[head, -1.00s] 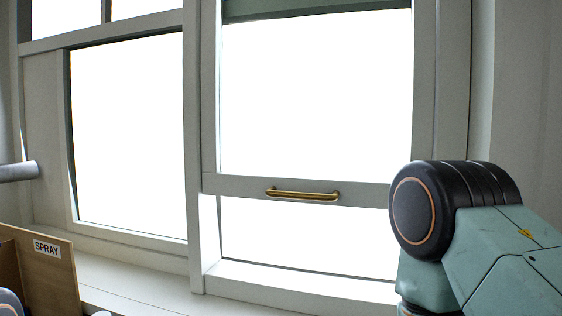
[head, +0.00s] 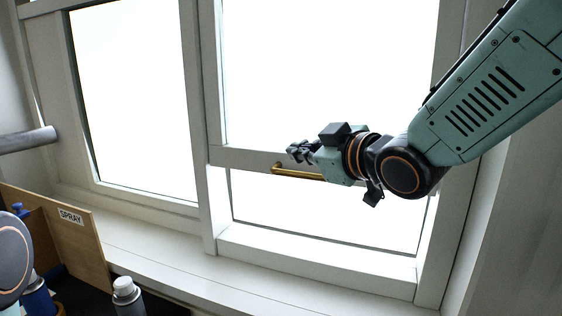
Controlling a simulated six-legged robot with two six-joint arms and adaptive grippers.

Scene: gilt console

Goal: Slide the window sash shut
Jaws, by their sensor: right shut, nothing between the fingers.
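The window sash (head: 236,157) is a pale grey frame, raised, with a bright open gap between its bottom rail and the sill (head: 300,258). A brass bar handle (head: 285,171) is fixed on the bottom rail; its right part is hidden behind my right gripper. My right gripper (head: 294,151) is shut and empty. It comes in from the right, with its fingertips just above the handle's left part in the picture. I cannot tell whether it touches the rail or handle. My left gripper is not in view.
A wooden box labelled SPRAY (head: 90,250) stands at the lower left, with bottles in and beside it. A white-capped can (head: 127,297) stands near the sill. A grey cylinder (head: 28,140) juts in at the left. The sill under the sash looks clear.

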